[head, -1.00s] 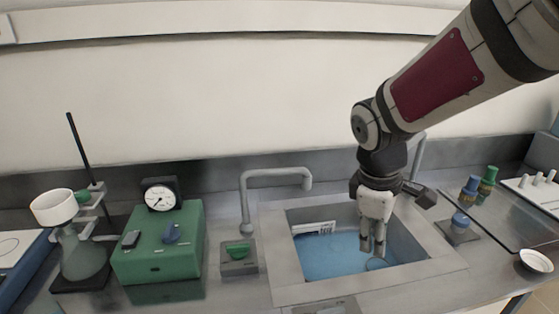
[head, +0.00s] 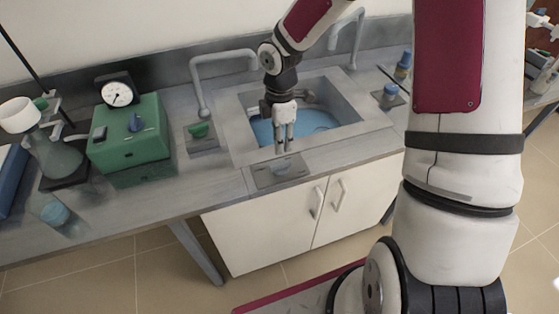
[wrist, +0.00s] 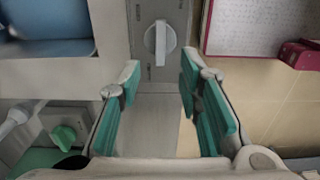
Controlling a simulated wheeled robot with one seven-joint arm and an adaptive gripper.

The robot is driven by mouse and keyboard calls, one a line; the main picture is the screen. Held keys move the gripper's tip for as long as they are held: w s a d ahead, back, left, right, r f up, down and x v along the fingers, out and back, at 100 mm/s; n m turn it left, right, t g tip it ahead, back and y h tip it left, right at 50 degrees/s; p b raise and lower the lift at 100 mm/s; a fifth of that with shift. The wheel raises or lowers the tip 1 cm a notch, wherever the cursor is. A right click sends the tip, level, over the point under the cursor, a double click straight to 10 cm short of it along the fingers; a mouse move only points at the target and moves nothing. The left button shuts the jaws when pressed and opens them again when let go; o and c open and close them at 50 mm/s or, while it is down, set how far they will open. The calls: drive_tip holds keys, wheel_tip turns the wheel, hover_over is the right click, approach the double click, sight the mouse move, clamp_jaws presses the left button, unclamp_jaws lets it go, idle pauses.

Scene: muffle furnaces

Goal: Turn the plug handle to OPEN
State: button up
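The plug handle is a pale bar on a round knob (wrist: 160,43), set on a grey plate on the sink's front rim. In the wrist view the bar runs up and down the picture, along the plate; the small lettering on the plate is unreadable. In the head view the plate (head: 264,181) lies just in front of the basin, with the handle small on it. My gripper (wrist: 160,72) is open and empty, its teal-padded fingers pointing at the handle from just short of it. In the head view my gripper (head: 284,148) points down, close above the plate.
The sink basin (head: 353,105) holds blue water behind the plate. A green tap knob (head: 199,130) and a curved faucet (head: 198,75) stand left of it, beside a green box with a gauge (head: 118,94). White cabinet doors (head: 265,230) are below the counter's front edge.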

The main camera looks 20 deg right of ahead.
sight(280, 164)
wheel_tip(280, 164, down, 9)
drive_tip(key=shift+f, duration=0.2)
idle(0.3)
clamp_jaws()
